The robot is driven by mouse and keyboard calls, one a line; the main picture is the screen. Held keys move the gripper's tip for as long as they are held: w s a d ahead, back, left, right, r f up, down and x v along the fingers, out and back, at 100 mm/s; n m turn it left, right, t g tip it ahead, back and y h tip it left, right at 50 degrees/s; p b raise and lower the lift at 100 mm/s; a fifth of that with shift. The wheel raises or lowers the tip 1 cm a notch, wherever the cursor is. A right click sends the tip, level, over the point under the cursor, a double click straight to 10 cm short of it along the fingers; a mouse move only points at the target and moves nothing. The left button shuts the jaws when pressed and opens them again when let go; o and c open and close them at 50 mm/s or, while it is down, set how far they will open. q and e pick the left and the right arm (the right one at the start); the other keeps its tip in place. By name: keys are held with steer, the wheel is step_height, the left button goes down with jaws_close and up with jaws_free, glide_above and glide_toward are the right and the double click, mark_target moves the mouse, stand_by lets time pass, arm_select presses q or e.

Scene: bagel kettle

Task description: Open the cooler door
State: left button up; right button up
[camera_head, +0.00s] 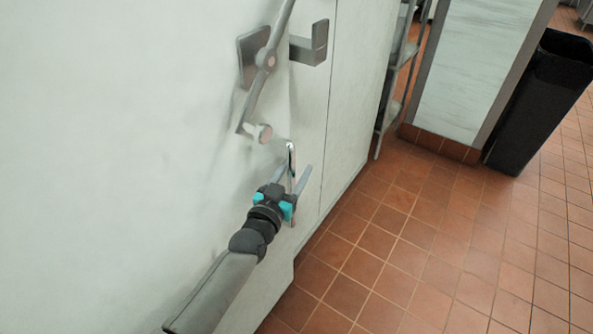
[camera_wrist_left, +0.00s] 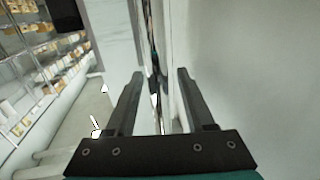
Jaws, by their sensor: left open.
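The cooler door (camera_head: 130,110) is a large pale panel filling the left of the head view, and it looks shut against its frame. My right gripper is not in view.
A grey lever latch (camera_head: 265,62) and a bracket (camera_head: 310,48) sit above the gripper. A metal shelf rack (camera_head: 397,75) and a black bin (camera_head: 541,100) stand farther back. The red tiled floor (camera_head: 420,250) is clear at the right.

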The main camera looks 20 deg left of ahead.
arm_select(q)
steer(key=shift+w+d, duration=0.1)
steer(key=shift+w, duration=0.5)
jaws_close()
stand_by(1.2)
